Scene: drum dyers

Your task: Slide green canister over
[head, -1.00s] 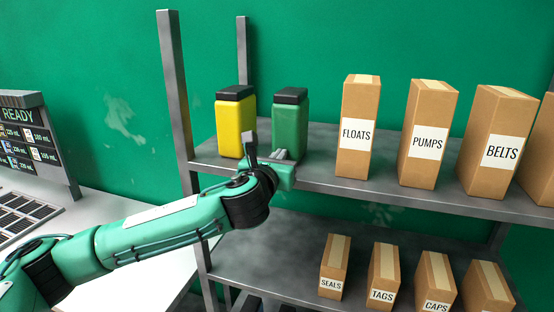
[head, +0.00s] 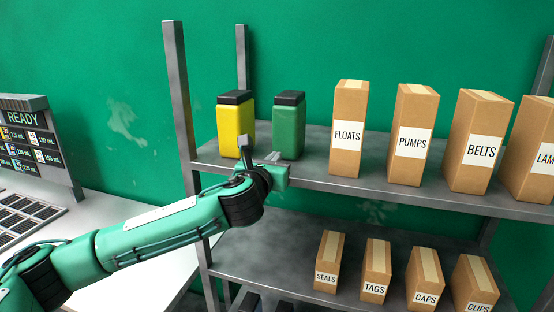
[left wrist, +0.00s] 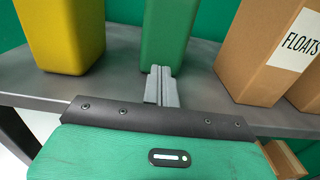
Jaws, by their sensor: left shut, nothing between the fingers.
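The green canister (head: 289,128) with a black lid stands upright on the upper shelf, just right of the yellow canister (head: 236,128). It also shows in the left wrist view (left wrist: 166,35), where its top is cut off. My left gripper (left wrist: 161,72) is shut and empty, with its fingertips in front of the green canister's lower front face. Whether they touch it I cannot tell. In the head view the left gripper (head: 273,157) is at the shelf's front edge, below and in front of the green canister. My right gripper is not in view.
The upper shelf (head: 310,172) also holds boxes marked FLOATS (head: 348,128), PUMPS (head: 411,133) and BELTS (head: 478,142). A gap separates the green canister from FLOATS. Smaller boxes stand on the lower shelf. A grey post (head: 180,100) rises left of the yellow canister.

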